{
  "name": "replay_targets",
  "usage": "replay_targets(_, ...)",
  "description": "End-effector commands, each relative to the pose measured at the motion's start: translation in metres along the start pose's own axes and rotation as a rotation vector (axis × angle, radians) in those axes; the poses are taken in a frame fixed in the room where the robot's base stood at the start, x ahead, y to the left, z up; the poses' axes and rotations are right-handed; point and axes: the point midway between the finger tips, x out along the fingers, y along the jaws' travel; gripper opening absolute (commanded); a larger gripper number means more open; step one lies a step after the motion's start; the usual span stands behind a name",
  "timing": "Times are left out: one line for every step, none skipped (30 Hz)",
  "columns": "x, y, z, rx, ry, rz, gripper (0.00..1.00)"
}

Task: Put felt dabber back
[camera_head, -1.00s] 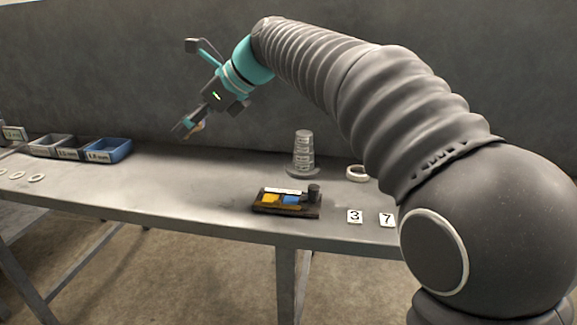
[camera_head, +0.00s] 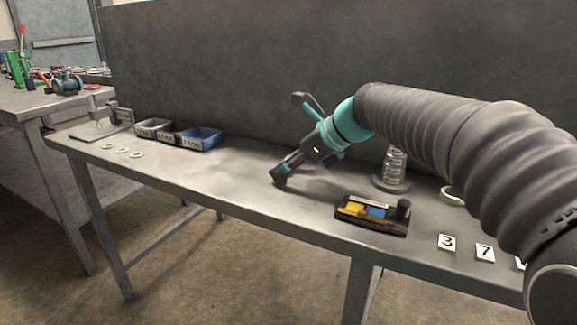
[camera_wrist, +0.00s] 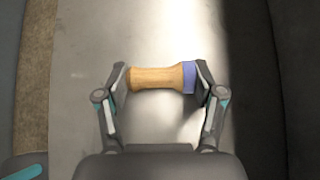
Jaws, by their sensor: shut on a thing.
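The felt dabber (camera_wrist: 158,78) has a pale wooden handle, thicker at its ends, and a blue-purple end at the right. In the wrist view it lies crosswise between the fingertips of my gripper (camera_wrist: 162,80), which is shut on it end to end. In the head view my gripper (camera_head: 280,177) points down and left, low over the bench's middle; the dabber is hidden there. A dark tray (camera_head: 352,218) with a yellow block (camera_head: 354,208), a blue block (camera_head: 377,212) and a black round piece (camera_head: 404,205) sits to the right of my gripper.
On the metal bench (camera_head: 240,180), a grey bin (camera_head: 153,127) and a blue bin (camera_head: 203,138) stand at the left rear, with white rings (camera_head: 122,150) before them. A ribbed stack (camera_head: 394,168) stands behind the tray. Number tiles (camera_head: 447,243) lie at right.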

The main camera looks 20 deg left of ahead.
Motion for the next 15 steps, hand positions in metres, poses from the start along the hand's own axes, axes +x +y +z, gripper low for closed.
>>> replay_targets(-0.0007, 0.0002, 0.001, -0.001, -0.001, 0.0, 0.34)
replay_targets(-0.0007, 0.0001, 0.0011, -0.001, -0.001, 0.0, 0.34)
replay_targets(-0.0007, 0.0002, 0.0011, -0.001, -0.001, 0.0, 0.34)
replay_targets(-0.0007, 0.0002, 0.0011, -0.001, -0.001, 0.0, 0.34)
replay_targets(-0.0006, 0.0002, 0.001, -0.001, -0.001, 0.0, 0.34)
replay_targets(-0.0002, 0.0003, 0.0006, -0.001, 0.0, 0.0, 0.34)
replay_targets(0.0002, 0.0003, 0.0, 0.0, 0.0, 0.0, 0.34)
replay_targets(0.0008, 0.0003, -0.0006, 0.0, 0.0, 0.0, 0.34)
replay_targets(0.0006, 0.0003, -0.0004, 0.0, 0.0, 0.0, 0.75)
replay_targets(0.0006, 0.0003, -0.0003, -0.001, 0.0, 0.0, 0.83)
replay_targets(0.0006, 0.0003, -0.0003, 0.0, 0.0, 0.0, 0.9)
replay_targets(0.0006, 0.0002, -0.0003, 0.0, 0.0, 0.0, 0.93)
replay_targets(0.0006, 0.0002, -0.0003, 0.0, 0.0, 0.0, 0.93)
replay_targets(0.0006, 0.0002, -0.0003, 0.0, 0.0, 0.0, 0.93)
replay_targets(0.0006, 0.0002, -0.0003, 0.0, 0.0, 0.0, 0.93)
